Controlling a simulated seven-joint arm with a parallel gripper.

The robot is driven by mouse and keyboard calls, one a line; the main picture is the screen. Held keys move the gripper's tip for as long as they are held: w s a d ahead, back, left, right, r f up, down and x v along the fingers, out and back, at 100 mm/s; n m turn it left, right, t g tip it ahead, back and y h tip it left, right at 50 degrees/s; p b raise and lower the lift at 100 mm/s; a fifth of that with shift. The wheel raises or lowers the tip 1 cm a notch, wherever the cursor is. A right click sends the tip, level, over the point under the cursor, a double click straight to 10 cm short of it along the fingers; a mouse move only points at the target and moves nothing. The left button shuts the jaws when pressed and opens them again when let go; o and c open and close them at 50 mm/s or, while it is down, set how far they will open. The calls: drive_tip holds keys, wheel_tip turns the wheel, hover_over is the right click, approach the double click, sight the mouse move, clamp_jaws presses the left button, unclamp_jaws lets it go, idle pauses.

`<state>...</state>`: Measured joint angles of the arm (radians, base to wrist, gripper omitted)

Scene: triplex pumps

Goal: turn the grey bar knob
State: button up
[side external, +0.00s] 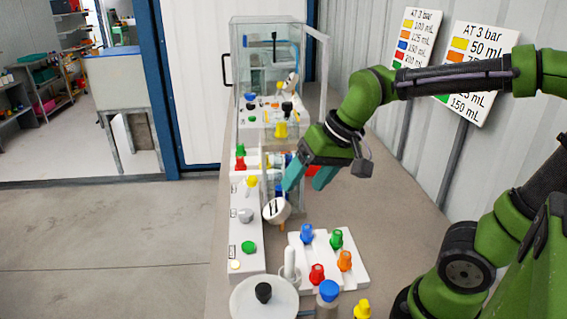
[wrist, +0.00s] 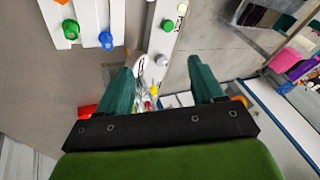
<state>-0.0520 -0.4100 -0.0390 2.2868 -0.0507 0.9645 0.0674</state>
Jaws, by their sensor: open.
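A small grey knob (side external: 244,215) sits on the long white panel (side external: 237,200), between a yellow knob (side external: 251,183) and a green knob (side external: 249,246). In the wrist view, a pale grey knob (wrist: 161,60) shows on the white strip, between the fingertips in the picture. My gripper (side external: 303,189) is open and empty, with teal fingers apart. It hangs above and to the right of the grey knob in the side view, pointing down and not touching it. The wrist view also shows the open gripper (wrist: 161,65).
A white round gauge (side external: 277,209) stands beside the panel, close below my fingers in the side view. A white tray (side external: 355,275) holds several coloured caps nearby. A clear case (side external: 265,50) stands at the back. Bare table lies right of the tray.

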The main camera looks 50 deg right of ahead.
drive_tip(key=w+m+g, duration=0.3)
drive_tip(key=w+m, duration=0.2)
drive_tip(key=w, duration=0.5)
drive_tip(key=m+g+h, duration=0.2)
drive_tip(key=m, duration=1.2)
hover_over(244, 213)
drive_tip(key=f, duration=0.1)
wheel_tip(244, 213, down, 17)
drive_tip(key=shift+d+r, duration=0.1)
drive_tip(key=shift+c, duration=0.3)
drive_tip(key=c, duration=1)
drive_tip(key=shift+n, duration=0.4)
